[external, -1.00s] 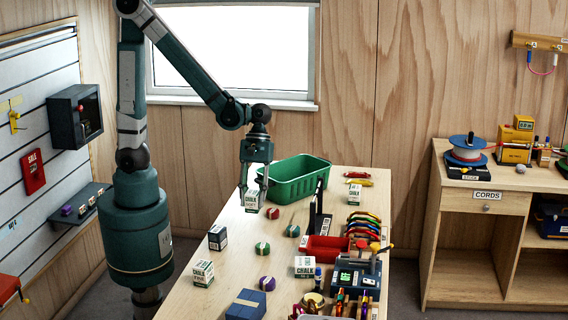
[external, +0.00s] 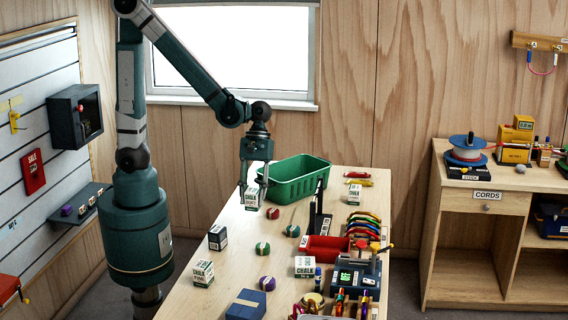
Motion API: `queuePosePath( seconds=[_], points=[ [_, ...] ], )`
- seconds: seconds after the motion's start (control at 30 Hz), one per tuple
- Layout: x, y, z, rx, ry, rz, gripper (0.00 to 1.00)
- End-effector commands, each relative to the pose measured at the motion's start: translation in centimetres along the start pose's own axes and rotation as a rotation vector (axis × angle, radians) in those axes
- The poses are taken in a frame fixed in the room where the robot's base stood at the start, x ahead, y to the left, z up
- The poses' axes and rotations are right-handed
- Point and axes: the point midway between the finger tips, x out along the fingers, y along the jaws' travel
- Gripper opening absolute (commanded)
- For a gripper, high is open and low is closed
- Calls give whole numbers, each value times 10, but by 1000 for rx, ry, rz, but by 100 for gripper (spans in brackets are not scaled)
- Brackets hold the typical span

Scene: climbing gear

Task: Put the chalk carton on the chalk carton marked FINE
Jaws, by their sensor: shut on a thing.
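My gripper (external: 255,188) is at the far left part of the table, pointing down. It is shut on a white chalk carton (external: 252,198) with dark lettering, close to the table top; I cannot tell whether the carton touches it. Other white chalk cartons stand near the left front edge (external: 203,273), in the middle by the red tray (external: 305,267) and at the far right (external: 353,195). A dark carton (external: 217,237) stands near the left edge. The word FINE is too small to read on any carton.
A green basket (external: 296,184) stands close to the right of my gripper. Small red, green and purple balls (external: 267,283) lie about the table. A blue box (external: 246,304) lies at the front. A red tray (external: 322,250) and a card terminal (external: 356,277) stand to the right.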

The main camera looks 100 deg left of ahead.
Motion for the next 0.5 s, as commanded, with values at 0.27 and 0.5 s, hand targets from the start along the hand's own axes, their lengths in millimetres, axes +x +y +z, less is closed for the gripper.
queuePosePath(
  seconds=[0.27,0.5],
  points=[
    [2,1,10,2,3,-1,13],
    [7,4,37,0,9,-2,13]
  ],
)
